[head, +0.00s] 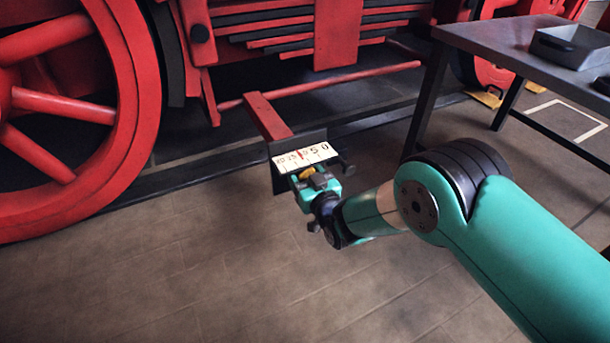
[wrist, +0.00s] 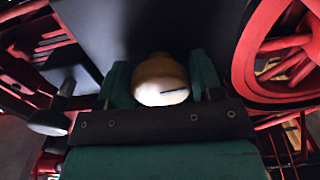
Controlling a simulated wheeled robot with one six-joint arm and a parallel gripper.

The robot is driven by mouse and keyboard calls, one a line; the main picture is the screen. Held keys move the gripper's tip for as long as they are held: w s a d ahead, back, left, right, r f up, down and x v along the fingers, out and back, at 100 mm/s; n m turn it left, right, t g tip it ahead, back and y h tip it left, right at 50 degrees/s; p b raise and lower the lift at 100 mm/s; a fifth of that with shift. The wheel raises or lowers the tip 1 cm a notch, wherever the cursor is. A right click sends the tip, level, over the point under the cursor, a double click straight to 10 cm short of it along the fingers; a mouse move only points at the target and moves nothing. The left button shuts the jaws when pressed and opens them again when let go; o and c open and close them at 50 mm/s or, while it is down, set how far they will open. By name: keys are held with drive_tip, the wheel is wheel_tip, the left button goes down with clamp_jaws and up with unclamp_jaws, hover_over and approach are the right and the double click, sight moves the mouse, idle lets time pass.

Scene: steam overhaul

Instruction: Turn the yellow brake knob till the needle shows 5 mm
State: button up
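The yellow brake knob (head: 306,173) sits at the lower edge of a white scale plate (head: 307,157), mostly hidden by my gripper in the head view. In the wrist view the knob (wrist: 161,80) looks pale, with a short dark mark on its face. My gripper (wrist: 162,82) has one teal finger on each side of the knob, and both appear to touch it. The gripper also shows in the head view (head: 312,180). The scale runs from 20 at left to 0 at right. Its red needle (head: 300,154) stands near 10.
A dark backing plate (head: 314,134) carries the scale on a red bar (head: 268,116). A dark peg (head: 347,167) sticks out right of the scale. A large red wheel (head: 130,90) stands at left, a grey table (head: 500,40) at right. The floor in front is clear.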

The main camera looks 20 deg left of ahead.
drive_tip(key=c, duration=0.5)
drive_tip(key=shift+n, duration=0.3)
drive_tip(key=n+p, duration=0.1)
drive_tip(key=n, duration=0.1)
drive_tip(key=shift+r+n, duration=0.1)
drive_tip(key=shift+n, duration=0.3)
drive_tip(key=n+p, duration=0.2)
drive_tip(key=n, duration=0.2)
drive_tip(key=shift+d+n, duration=0.1)
drive_tip(key=shift+n, duration=0.2)
drive_tip(key=n+p, duration=0.1)
drive_tip(key=n, duration=0.3)
drive_tip(key=shift+n+p, duration=0.35)
drive_tip(key=shift+n, duration=1.65)
